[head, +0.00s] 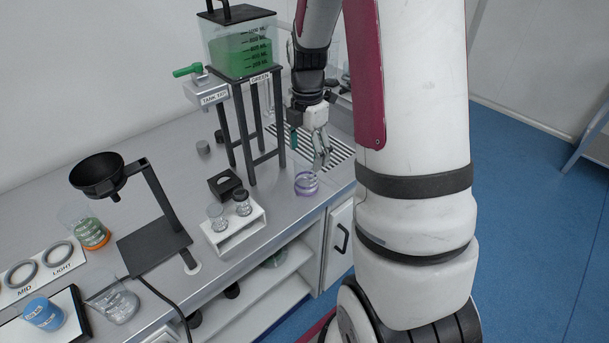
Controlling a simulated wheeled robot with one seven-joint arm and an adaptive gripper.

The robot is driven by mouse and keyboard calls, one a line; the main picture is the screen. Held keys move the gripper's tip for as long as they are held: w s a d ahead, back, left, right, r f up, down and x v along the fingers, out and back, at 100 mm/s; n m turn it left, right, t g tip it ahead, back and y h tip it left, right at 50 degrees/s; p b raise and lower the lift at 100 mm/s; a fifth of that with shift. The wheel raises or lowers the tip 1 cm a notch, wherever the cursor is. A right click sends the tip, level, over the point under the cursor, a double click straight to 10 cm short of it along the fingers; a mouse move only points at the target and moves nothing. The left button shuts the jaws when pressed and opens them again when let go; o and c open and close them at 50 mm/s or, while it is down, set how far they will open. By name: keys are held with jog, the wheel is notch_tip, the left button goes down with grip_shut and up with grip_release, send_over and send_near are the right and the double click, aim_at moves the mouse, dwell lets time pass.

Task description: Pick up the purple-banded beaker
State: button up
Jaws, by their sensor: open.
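The purple-banded beaker (306,184) stands upright on the grey bench near its front right edge. It is clear glass with a purple band around it. My gripper (320,160) is open and reaches down from above, just behind and slightly right of the beaker in the picture. Its fingers are near the beaker's rim. I cannot tell whether they touch it or how they line up with it in depth.
A black stand under a tank of green liquid (240,55) stands left of my gripper. A white rack (234,232) with small jars sits left of the beaker. A black funnel stand (150,243), a clear beaker (117,305) and an orange-banded beaker (93,235) are farther left.

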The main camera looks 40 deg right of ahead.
aim_at(306, 172)
jog(key=shift+s+a+f, duration=0.1)
jog(key=shift+a+f, duration=0.05)
jog(key=shift+f, duration=1.55)
jog(key=shift+s+a+f, duration=0.1)
jog(key=shift+f, duration=1.55)
jog(key=shift+c, duration=0.6)
jog(key=c, duration=1.2)
